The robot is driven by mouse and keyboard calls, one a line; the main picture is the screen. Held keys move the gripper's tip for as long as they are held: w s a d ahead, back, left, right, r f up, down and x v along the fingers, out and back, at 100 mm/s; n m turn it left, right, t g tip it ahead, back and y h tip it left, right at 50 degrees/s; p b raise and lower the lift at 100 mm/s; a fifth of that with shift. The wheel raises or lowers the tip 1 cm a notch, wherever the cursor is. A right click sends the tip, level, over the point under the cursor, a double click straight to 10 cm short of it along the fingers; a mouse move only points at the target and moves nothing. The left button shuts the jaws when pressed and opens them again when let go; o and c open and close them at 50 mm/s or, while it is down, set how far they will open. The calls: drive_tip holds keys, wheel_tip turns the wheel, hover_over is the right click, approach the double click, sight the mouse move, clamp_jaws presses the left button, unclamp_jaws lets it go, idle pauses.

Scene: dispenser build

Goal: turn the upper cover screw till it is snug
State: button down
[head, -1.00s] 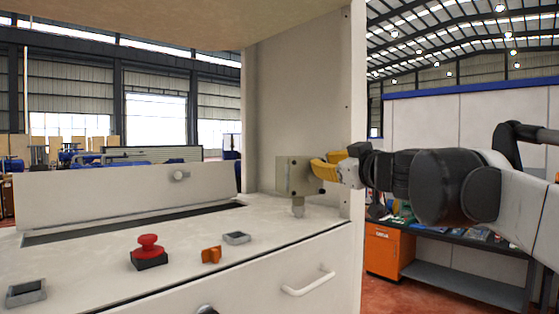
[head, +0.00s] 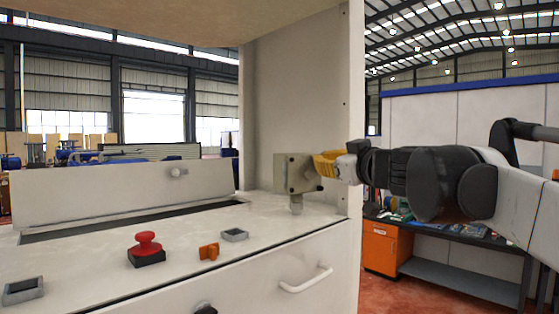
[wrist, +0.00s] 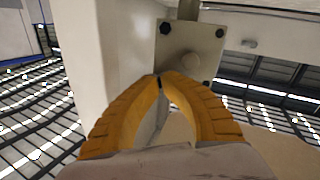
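A small beige box (head: 291,174) stands on a short post on the machine top, at the foot of the upright panel. The upper cover screw there is mostly hidden by the tips. In the head view my gripper (head: 317,164) meets the box's right side near its top.
On the machine top are a red button (head: 147,244), an orange knob (head: 208,251) and a grey square piece (head: 235,235). The upright panel (head: 292,105) rises close behind the box. An orange cabinet (head: 384,248) and a workbench stand beyond at right.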

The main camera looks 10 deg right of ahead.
drive_tip(key=m, duration=1.2)
drive_tip(key=shift+r, duration=0.2)
drive_tip(key=c, duration=1.8)
unclamp_jaws()
drive_tip(key=shift+a, duration=0.1)
drive_tip(key=shift+o, duration=0.2)
drive_tip(key=v, duration=1.1)
drive_tip(key=shift+s+d, duration=0.25)
drive_tip(key=shift+f, duration=0.1)
